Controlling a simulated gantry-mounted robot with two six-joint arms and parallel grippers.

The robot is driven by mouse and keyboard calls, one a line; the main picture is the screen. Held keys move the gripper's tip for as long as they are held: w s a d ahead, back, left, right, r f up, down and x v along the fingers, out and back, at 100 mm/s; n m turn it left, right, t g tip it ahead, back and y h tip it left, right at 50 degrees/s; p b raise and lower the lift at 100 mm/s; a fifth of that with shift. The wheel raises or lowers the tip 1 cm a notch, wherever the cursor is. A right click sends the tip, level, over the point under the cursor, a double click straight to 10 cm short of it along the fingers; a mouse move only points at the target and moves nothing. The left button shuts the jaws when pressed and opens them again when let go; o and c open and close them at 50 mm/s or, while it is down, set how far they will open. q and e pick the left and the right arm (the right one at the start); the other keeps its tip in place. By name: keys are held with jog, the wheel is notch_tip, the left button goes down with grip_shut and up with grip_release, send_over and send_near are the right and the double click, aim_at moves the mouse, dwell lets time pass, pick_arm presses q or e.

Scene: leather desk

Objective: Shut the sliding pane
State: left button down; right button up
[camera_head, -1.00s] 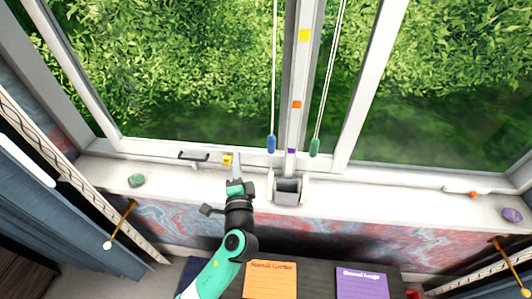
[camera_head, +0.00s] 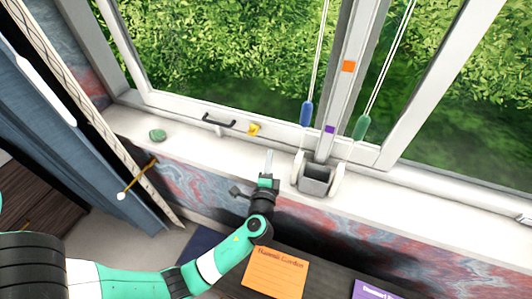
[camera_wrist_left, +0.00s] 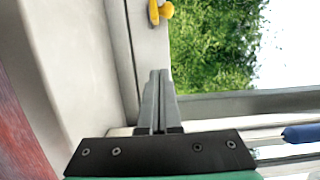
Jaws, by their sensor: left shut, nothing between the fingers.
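The sliding pane (camera_head: 200,110) is the large glazed pane on the left, with a white frame. My left gripper (camera_head: 269,153) is shut and empty, over the sill, below and right of the latch and apart from the handle. In the left wrist view its closed fingers (camera_wrist_left: 160,75) point toward the rail, with the latch (camera_wrist_left: 162,12) beyond. My right gripper is not in view.
A grey box-shaped holder (camera_head: 316,180) stands on the sill right of my gripper. Blue (camera_head: 306,114) and green (camera_head: 360,127) cord pulls hang by the post. A green stone (camera_head: 157,135) lies on the left sill. An orange booklet (camera_head: 275,272) lies on the dark desk.

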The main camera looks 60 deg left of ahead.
aim_at(263, 126)
pick_arm(q)
jog(key=b+x, duration=0.1)
jog(key=x, duration=0.6)
jog(key=shift+w+a, duration=0.15)
jog(key=shift+a, duration=0.1)
jog(key=a, duration=0.1)
jog(key=s+a, duration=0.1)
jog(key=a, duration=0.1)
jog(key=shift+s+r, duration=0.1)
jog(key=shift+s, duration=0.25)
jog(key=shift+s+a, duration=0.2)
jog(key=shift+a, duration=0.15)
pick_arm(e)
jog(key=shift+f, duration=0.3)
pick_arm(q)
jog(key=shift+s, duration=0.1)
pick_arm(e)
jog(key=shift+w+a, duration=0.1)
